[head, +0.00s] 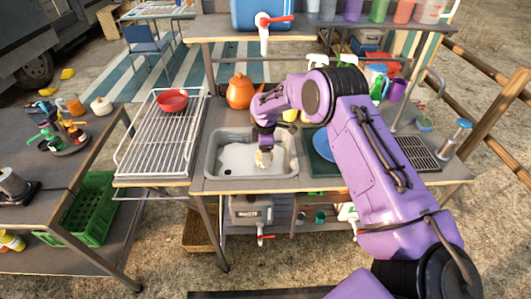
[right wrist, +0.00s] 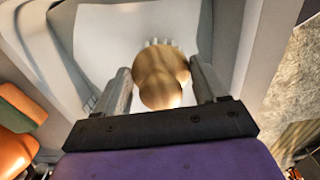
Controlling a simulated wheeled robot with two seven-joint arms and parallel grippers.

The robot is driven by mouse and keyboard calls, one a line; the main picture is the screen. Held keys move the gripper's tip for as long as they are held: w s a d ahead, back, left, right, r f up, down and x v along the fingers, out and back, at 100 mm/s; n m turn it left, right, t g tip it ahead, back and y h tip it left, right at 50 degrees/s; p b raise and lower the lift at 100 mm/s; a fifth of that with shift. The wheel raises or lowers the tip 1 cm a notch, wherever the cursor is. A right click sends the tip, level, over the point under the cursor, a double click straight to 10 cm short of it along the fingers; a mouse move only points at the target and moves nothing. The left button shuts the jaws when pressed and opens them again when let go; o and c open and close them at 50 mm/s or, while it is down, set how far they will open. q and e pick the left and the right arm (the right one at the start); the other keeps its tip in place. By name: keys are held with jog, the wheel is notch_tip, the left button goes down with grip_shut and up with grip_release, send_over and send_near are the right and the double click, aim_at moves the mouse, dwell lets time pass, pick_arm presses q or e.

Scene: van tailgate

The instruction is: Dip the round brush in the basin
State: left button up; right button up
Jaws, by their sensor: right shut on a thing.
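The basin (head: 222,168) is a grey sink set in the counter, with a pale whitish patch in its bottom. My right gripper (head: 264,147) points down over the right part of the basin. It is shut on the round brush (head: 264,159), which has a rounded wooden handle. In the right wrist view the brush (right wrist: 163,80) sits between the two fingers (right wrist: 163,88), with pale bristle tips just showing beyond it. The basin (right wrist: 240,40) lies below it there. I cannot tell whether the bristles touch the bottom. My left gripper is not in view.
A white wire rack (head: 150,150) with a red bowl (head: 172,100) stands left of the basin. An orange teapot (head: 240,92) stands behind it. A blue plate (head: 322,150) lies to the right, partly behind my arm. A red-handled tap (head: 264,35) hangs above at the back.

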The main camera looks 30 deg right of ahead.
notch_tip(320, 180, up, 9)
jog(key=p, duration=0.6)
jog(key=shift+f+p, duration=0.15)
jog(key=shift+p, duration=0.2)
jog(key=shift+f, duration=0.1)
